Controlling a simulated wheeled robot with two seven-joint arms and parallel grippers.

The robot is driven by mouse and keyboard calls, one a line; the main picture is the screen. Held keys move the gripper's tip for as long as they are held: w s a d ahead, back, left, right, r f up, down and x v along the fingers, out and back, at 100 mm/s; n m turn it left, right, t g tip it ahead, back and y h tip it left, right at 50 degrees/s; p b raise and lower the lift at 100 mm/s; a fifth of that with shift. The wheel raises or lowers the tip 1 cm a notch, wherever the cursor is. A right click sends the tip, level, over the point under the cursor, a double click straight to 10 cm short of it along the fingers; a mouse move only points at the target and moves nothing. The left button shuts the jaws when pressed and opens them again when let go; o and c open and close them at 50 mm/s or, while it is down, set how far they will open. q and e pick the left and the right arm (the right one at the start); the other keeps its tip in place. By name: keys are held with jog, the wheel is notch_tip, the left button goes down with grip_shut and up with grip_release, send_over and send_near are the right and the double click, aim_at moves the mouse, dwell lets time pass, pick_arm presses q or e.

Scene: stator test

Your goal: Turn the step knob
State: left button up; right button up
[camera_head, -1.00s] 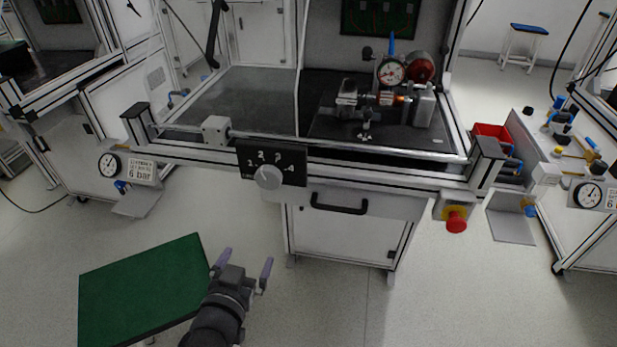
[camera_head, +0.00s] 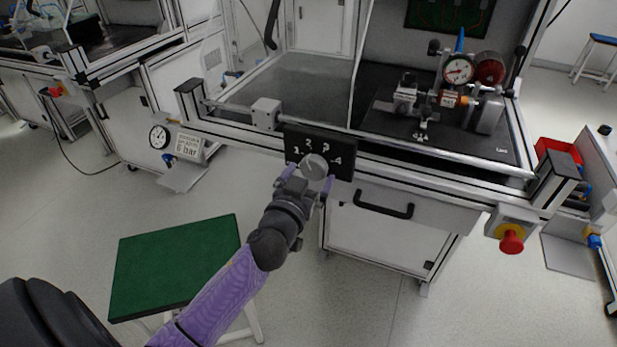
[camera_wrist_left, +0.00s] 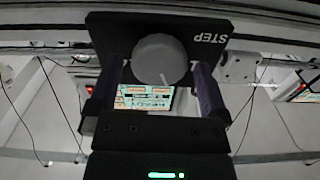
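The step knob (camera_head: 314,167) is a round grey dial on a black plate (camera_head: 343,150) marked 1 to 4, fixed to the bench's front rail. My left gripper (camera_head: 308,181) is open just in front of the knob, its purple fingers apart on either side. In the left wrist view the knob (camera_wrist_left: 160,60) sits ahead between the two fingertips (camera_wrist_left: 158,72), with the word STEP on the plate upside down. Contact between fingers and knob cannot be made out. My right gripper is not in view.
A drawer handle (camera_head: 384,204) lies right of and below the knob. A red emergency button (camera_head: 511,242) is at the bench's right corner. A green-topped stool (camera_head: 175,265) stands beneath my left arm. A gauge fixture (camera_head: 458,70) is on the bench top.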

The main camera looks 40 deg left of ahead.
pick_arm(q)
jog(key=c, duration=1)
jog(key=shift+m, duration=0.6)
jog(key=m+p, duration=0.1)
jog(key=m, duration=0.2)
jog(key=m+p, duration=0.1)
jog(key=m, duration=0.3)
jog(key=shift+a, duration=0.1)
jog(key=shift+m, duration=0.3)
